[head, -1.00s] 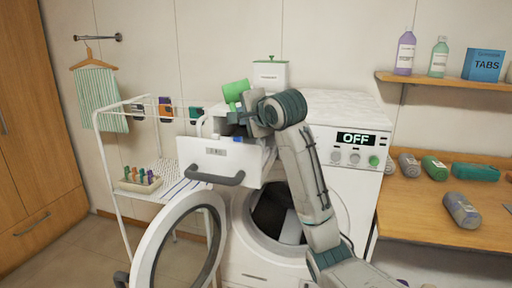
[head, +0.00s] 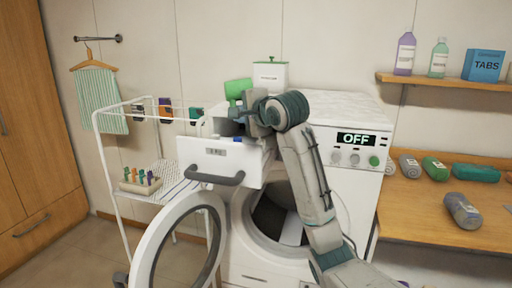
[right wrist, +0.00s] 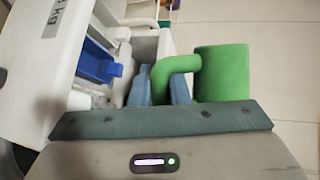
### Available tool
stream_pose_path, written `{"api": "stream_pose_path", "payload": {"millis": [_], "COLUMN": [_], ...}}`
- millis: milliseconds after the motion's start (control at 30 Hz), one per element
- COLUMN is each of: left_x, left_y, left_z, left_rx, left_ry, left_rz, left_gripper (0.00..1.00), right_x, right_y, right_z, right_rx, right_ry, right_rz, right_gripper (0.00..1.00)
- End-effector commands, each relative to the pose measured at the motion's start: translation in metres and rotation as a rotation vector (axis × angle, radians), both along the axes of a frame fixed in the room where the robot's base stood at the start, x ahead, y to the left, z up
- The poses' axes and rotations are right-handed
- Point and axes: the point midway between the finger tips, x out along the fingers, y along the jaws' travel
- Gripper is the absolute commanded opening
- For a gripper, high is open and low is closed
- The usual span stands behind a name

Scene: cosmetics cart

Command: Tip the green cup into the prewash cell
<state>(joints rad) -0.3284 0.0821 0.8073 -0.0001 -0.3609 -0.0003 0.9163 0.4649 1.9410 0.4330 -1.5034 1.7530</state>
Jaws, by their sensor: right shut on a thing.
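The drawer's cells (right wrist: 128,60) show in the right wrist view, one with a blue insert (right wrist: 98,64). Which cell is the prewash one, and the cup's inside, I cannot tell. My left gripper is not in view.
The washing machine (head: 340,115) reads OFF, and its round door (head: 150,240) hangs open below the drawer. A white rack (head: 97,135) stands left of the drawer. A white box with a green lid (head: 270,75) stands behind the cup.

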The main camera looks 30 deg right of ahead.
Motion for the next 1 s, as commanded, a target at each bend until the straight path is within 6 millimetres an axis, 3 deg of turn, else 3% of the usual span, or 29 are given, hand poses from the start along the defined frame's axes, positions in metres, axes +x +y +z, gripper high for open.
{"api": "stream_pose_path", "payload": {"millis": [1000], "left_x": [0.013], "left_y": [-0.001], "left_z": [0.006], "left_rx": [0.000], "left_ry": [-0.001], "left_rz": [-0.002], "left_gripper": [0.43], "right_x": [0.001], "right_y": [0.004], "right_z": [0.005], "right_rx": [0.134], "right_ry": [-0.054], "right_rz": [0.000], "right_gripper": [0.00]}}
